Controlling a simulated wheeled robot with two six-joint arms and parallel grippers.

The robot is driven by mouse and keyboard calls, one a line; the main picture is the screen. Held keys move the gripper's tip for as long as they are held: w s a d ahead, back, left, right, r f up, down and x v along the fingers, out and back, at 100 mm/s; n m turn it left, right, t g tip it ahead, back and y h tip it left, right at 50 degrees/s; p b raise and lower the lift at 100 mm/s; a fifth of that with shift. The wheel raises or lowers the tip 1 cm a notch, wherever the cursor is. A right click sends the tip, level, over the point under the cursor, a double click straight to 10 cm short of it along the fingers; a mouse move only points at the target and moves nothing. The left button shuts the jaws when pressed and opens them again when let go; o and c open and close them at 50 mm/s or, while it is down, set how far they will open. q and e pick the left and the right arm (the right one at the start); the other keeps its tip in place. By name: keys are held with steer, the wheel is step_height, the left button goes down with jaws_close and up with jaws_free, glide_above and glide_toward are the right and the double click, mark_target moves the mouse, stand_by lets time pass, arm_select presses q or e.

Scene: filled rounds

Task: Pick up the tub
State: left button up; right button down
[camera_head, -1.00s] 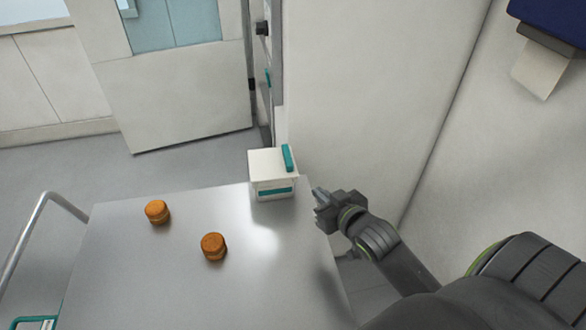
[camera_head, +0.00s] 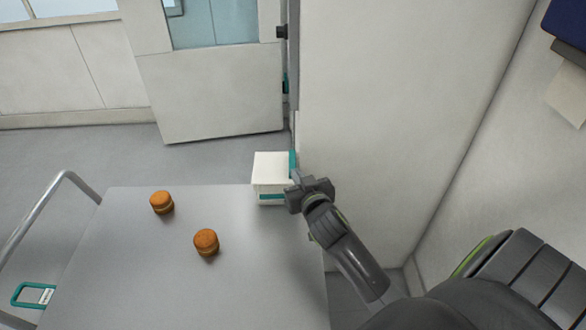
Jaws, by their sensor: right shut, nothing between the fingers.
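A white box-shaped tub (camera_head: 270,170) with teal strips on its right edge and front stands at the far right corner of the grey table (camera_head: 140,270). My right gripper (camera_head: 293,193) is at the tub's right side and covers part of its lower right edge in the picture. It is shut with nothing held. I cannot tell whether its fingers touch the tub. My left gripper is not in view.
Two small orange-brown round items, one at the left (camera_head: 162,203) and one nearer (camera_head: 206,242), stand on the table. A metal rail (camera_head: 35,215) is at the left. A white wall (camera_head: 390,110) rises behind my right arm. The table's front is clear.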

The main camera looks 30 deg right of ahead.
steer(key=x, duration=0.2)
steer(key=p+x, duration=0.1)
steer(key=shift+w+r, duration=0.3)
steer(key=shift+w, duration=0.1)
steer(key=shift+f, duration=0.4)
steer(key=shift+f+b, duration=0.3)
steer(key=shift+f, duration=0.1)
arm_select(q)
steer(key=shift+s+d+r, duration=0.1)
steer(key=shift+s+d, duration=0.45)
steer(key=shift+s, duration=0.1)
arm_select(e)
steer(key=shift+s+f, duration=0.1)
steer(key=shift+s, duration=0.1)
